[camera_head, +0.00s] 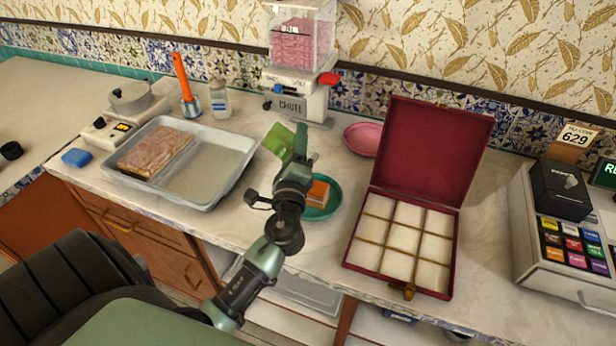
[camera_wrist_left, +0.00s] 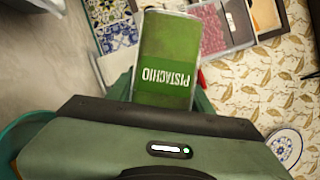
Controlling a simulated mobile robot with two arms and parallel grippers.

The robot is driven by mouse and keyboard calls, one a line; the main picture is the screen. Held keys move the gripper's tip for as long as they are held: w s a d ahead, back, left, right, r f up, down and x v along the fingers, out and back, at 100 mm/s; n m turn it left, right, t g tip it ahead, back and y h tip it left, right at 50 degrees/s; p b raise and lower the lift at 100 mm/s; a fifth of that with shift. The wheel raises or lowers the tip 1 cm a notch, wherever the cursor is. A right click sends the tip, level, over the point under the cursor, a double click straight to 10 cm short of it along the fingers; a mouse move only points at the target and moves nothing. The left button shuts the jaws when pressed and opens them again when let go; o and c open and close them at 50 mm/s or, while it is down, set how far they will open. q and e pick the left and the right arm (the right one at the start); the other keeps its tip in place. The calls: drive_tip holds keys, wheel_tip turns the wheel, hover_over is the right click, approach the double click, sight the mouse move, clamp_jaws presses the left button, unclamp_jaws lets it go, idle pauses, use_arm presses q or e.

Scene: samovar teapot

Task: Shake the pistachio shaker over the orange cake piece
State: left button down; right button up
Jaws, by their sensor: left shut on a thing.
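My left gripper (camera_head: 298,148) is shut on the green pistachio shaker (camera_head: 278,142). The shaker is held tilted above the counter, at the upper left of the teal plate. In the left wrist view the shaker (camera_wrist_left: 167,60) shows its "PISTACHIO" label upside down between the fingers. The orange cake piece (camera_head: 319,193) sits on the teal plate (camera_head: 322,211), just right of and below my gripper. My left arm hides the plate's left part. In the left wrist view only a bit of the teal plate (camera_wrist_left: 22,128) shows at the left edge. My right gripper is not in view.
An open red box (camera_head: 374,225) with several empty compartments stands right of the plate. A metal tray (camera_head: 215,172) with a brown slab (camera_head: 155,152) lies to the left. A chute dispenser (camera_head: 297,85) and a pink plate (camera_head: 363,138) stand behind. A register (camera_head: 565,230) is far right.

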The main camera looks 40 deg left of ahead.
use_arm(q)
drive_tip(key=shift+r+p, duration=1.25)
drive_tip(key=shift+r, duration=0.2)
wheel_tip(320, 180, down, 3)
drive_tip(key=b, duration=0.3)
wheel_tip(320, 180, up, 3)
drive_tip(key=p, duration=0.2)
drive_tip(key=shift+p, duration=0.3)
wheel_tip(320, 180, down, 3)
drive_tip(key=b, duration=0.3)
drive_tip(key=shift+r, duration=0.1)
